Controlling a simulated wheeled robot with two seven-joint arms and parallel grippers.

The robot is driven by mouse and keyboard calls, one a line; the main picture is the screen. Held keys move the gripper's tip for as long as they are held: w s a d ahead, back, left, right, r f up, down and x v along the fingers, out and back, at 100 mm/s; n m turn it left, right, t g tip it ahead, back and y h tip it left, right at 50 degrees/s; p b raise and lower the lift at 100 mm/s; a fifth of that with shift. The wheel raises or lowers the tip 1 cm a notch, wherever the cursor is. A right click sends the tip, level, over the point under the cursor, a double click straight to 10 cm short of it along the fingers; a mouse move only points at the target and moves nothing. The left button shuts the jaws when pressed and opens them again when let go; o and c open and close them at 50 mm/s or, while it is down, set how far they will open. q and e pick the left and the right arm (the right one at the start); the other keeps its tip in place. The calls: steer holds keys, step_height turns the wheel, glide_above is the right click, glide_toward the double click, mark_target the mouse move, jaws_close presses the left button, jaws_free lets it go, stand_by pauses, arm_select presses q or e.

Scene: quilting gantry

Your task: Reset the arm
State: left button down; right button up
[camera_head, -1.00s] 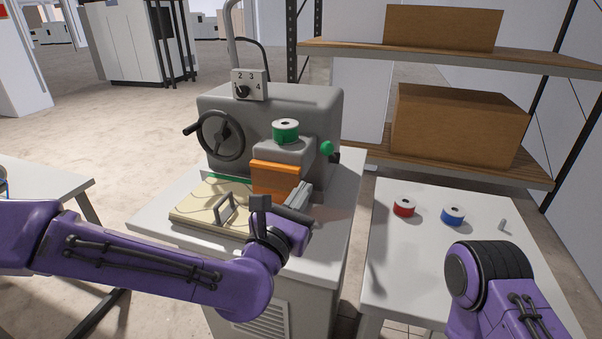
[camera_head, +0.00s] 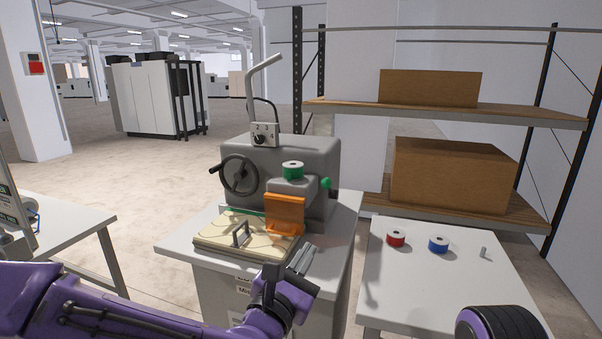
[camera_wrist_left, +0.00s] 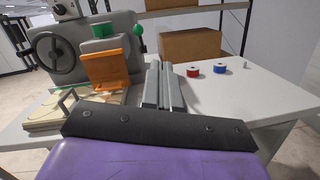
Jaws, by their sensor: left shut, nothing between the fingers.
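My left arm comes in from the lower left of the head view, and its gripper (camera_head: 304,256) hangs at the front right of the grey quilting machine (camera_head: 285,150). In the left wrist view, its two grey fingers (camera_wrist_left: 160,72) lie side by side, shut with nothing between them. They point toward the machine table's right side, just right of the orange guard (camera_head: 284,214). A quilted cream panel (camera_head: 222,232) with a metal handle (camera_head: 240,233) lies left of the guard. My right gripper is out of frame; only a dark and purple part of that arm shows at the lower right.
A green spool (camera_head: 292,170) sits on the machine. The side table (camera_head: 440,285) at right holds a red spool (camera_head: 396,239), a blue spool (camera_head: 438,244) and a small grey peg (camera_head: 483,252). Behind it, a shelf (camera_head: 440,110) holds cardboard boxes. Another table (camera_head: 75,230) stands at left.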

arm_select(q)
steer(key=s+a+f+m+g+y, duration=0.2)
steer(key=a+f+m, duration=0.25)
steer(key=f, duration=0.55)
steer(key=s+a+f+m+g+y, duration=0.2)
steer(key=s+a+f+m+g, duration=0.3)
steer(key=f, duration=0.6)
steer(key=a+f+m+y, duration=0.25)
steer(key=f+m, duration=0.35)
steer(key=f, duration=0.4)
steer(key=s+a+f+m+g+y, duration=0.2)
steer(key=s+a+f+g, duration=0.1)
steer(key=s+a+f, duration=0.4)
steer(key=s+a+f+m+g+y, duration=0.3)
steer(key=s+a+f, duration=0.5)
steer(key=s, duration=0.8)
steer(key=a+g, duration=0.1)
steer(key=a, duration=0.2)
steer(key=shift+s+a+f+g, duration=0.15)
steer(key=shift+s+a+g, duration=0.15)
steer(key=shift+a, duration=0.1)
steer(key=shift+m, duration=0.25)
